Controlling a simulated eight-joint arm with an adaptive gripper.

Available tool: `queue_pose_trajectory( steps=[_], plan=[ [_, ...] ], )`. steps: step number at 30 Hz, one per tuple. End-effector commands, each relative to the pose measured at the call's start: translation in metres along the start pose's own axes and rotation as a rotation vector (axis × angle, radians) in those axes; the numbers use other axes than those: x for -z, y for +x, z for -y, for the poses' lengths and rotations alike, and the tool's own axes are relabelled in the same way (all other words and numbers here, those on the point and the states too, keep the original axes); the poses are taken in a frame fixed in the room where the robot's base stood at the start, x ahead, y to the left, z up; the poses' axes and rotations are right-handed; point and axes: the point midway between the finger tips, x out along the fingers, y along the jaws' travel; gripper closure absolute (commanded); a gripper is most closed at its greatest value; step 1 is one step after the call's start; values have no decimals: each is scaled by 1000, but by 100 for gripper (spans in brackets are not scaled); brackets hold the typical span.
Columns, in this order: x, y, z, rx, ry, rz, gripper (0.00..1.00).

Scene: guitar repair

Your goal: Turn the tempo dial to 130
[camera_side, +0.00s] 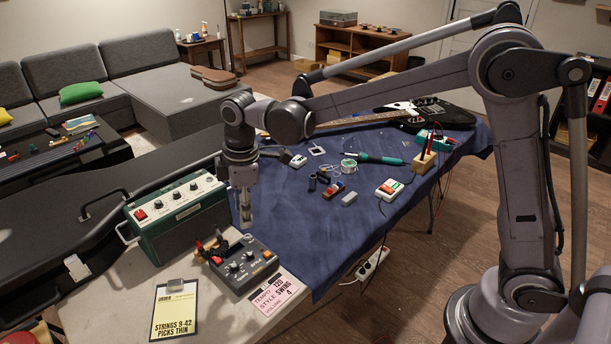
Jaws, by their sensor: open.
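A dark grey box with several knobs and a small display (241,266) sits near the front edge of the table. Which knob is the tempo dial is too small to tell. A pinkish card (275,292) beside it reads TEMPO, STYLE SWING and VOLUME; its tempo number is hard to read and looks like 120. My gripper (245,224) points down, open and empty, above the far edge of the grey box. It appears apart from the knobs, though its exact height is unclear. The fingers are seen nearly edge-on.
A green amplifier (177,215) with a handle stands close left of the box. A yellow card (174,311) lies in front. A blue cloth (345,228) holds a soldering iron (372,158), small parts and a guitar (425,112). A black case (60,245) lies at left.

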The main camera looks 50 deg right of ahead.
Motion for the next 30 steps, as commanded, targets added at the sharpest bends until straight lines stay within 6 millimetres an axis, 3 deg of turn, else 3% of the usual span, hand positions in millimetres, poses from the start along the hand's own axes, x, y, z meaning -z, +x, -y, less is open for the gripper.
queue_pose_trajectory(
  steps=[3, 9, 17, 30],
  plan=[
    [22, 24, -1, 38, -103, 31, 58],
    [39, 46, 1, 74, -198, 58, 58],
    [40, 66, 3, 80, -213, 62, 58],
    [34, 138, 8, 79, -211, 61, 58]
  ],
)
